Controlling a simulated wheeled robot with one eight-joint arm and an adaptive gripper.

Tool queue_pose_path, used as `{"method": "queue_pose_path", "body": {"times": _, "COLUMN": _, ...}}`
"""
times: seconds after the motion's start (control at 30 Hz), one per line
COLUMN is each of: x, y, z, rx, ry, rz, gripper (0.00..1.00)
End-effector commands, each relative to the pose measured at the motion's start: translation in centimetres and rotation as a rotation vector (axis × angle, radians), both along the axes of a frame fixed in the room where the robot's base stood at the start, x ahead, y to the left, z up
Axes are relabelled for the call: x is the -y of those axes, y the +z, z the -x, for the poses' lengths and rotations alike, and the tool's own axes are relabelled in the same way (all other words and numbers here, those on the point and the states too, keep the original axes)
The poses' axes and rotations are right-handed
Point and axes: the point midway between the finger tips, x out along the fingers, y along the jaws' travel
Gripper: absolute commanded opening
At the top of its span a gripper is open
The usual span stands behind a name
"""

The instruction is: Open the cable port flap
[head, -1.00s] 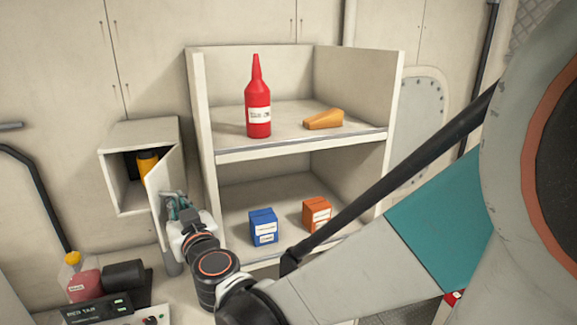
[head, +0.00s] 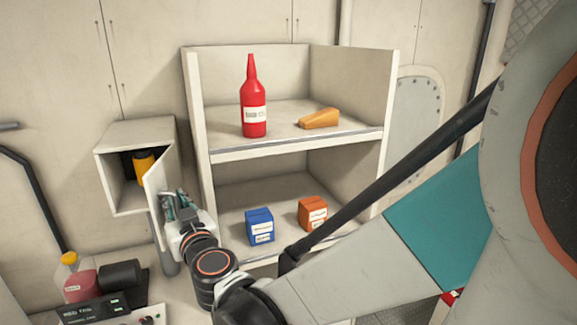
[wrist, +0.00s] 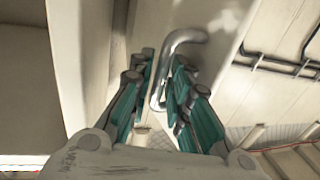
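The cable port is a small beige wall box (head: 118,192). Its flap (head: 157,196) is hinged on the right side and stands swung out, so the inside shows. A yellow-orange object (head: 144,166) sits inside. My gripper (head: 175,196) is at the outer face of the flap, on its right. In the wrist view, a bent metal handle (wrist: 185,37) on the flap runs down between my fingers (wrist: 163,62). The fingers stand apart, with a visible gap beside the handle; it lies closer to the right finger. The lower handle is partly hidden by the fingers.
A two-level shelf (head: 300,147) stands close right of my gripper, with a red bottle (head: 254,105), an orange wedge (head: 319,119), a blue box (head: 260,226) and an orange box (head: 312,213).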

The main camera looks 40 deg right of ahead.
Motion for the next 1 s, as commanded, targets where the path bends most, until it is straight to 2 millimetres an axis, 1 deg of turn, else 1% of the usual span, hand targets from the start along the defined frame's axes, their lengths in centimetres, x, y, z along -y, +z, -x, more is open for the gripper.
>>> {"method": "queue_pose_path", "body": {"times": 0.17, "x": -0.3, "y": 0.0, "z": 1.5, "rx": 0.000, "ry": 0.002, "rz": 0.001, "gripper": 0.18}}
{"method": "queue_pose_path", "body": {"times": 0.4, "x": -0.8, "y": -0.1, "z": 4.9, "rx": 0.000, "ry": 0.002, "rz": 0.000, "gripper": 0.18}}
{"method": "queue_pose_path", "body": {"times": 0.7, "x": -1.4, "y": -0.1, "z": 8.6, "rx": 0.000, "ry": 0.002, "rz": 0.000, "gripper": 0.18}}
{"method": "queue_pose_path", "body": {"times": 0.83, "x": -1.6, "y": -0.1, "z": 9.9, "rx": 0.000, "ry": 0.002, "rz": 0.000, "gripper": 0.18}}
{"method": "queue_pose_path", "body": {"times": 1.0, "x": -1.8, "y": 0.0, "z": 11.0, "rx": 0.000, "ry": 0.002, "rz": 0.000, "gripper": 0.18}}
